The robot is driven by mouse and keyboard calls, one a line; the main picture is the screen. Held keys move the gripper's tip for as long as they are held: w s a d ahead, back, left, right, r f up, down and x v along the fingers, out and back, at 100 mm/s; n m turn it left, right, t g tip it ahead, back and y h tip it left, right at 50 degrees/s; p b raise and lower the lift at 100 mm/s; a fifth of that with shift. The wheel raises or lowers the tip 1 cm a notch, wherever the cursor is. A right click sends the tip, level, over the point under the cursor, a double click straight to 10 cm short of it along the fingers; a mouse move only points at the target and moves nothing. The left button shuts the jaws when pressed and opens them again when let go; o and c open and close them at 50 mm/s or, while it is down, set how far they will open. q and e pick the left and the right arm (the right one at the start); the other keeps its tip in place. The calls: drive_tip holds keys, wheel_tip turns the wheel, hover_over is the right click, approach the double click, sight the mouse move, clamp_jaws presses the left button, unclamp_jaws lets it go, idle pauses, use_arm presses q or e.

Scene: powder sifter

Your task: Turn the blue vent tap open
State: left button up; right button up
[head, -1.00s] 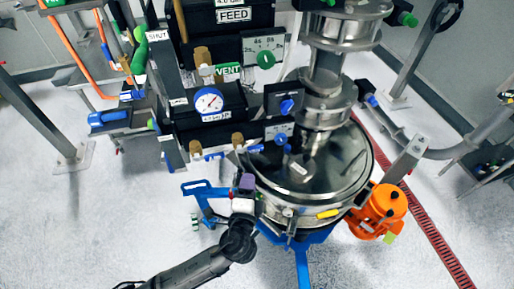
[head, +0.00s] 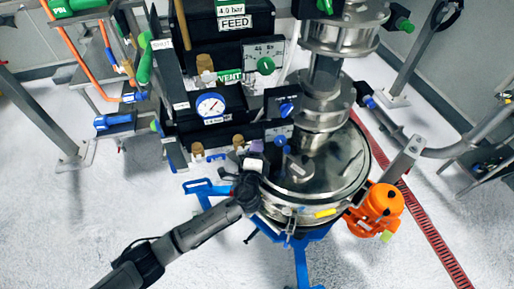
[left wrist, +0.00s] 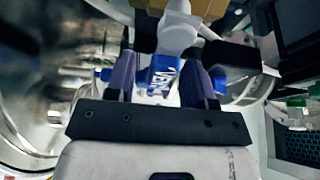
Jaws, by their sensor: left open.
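The blue tap (left wrist: 158,76) shows in the left wrist view as a blue handle with white lettering, below a pale valve body and a brass fitting. My left gripper (left wrist: 161,80) is open, with one purple finger on each side of this handle. I cannot tell whether either finger touches it. In the head view my left gripper (head: 254,157) is at the lower front of the black valve panel, beside the steel vessel, and it largely hides the tap. My right gripper is not in view.
The round steel vessel (head: 335,170) stands close to the right of my left gripper. A pressure gauge (head: 210,105) and a second blue-handled tap (head: 215,157) are on the panel to the left. An orange unit (head: 380,203) stands at right. The floor at front left is clear.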

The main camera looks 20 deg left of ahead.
use_arm(q)
drive_tip(key=shift+w+a, duration=0.1)
drive_tip(key=shift+w, duration=0.3)
drive_tip(key=shift+c, duration=0.3)
clamp_jaws()
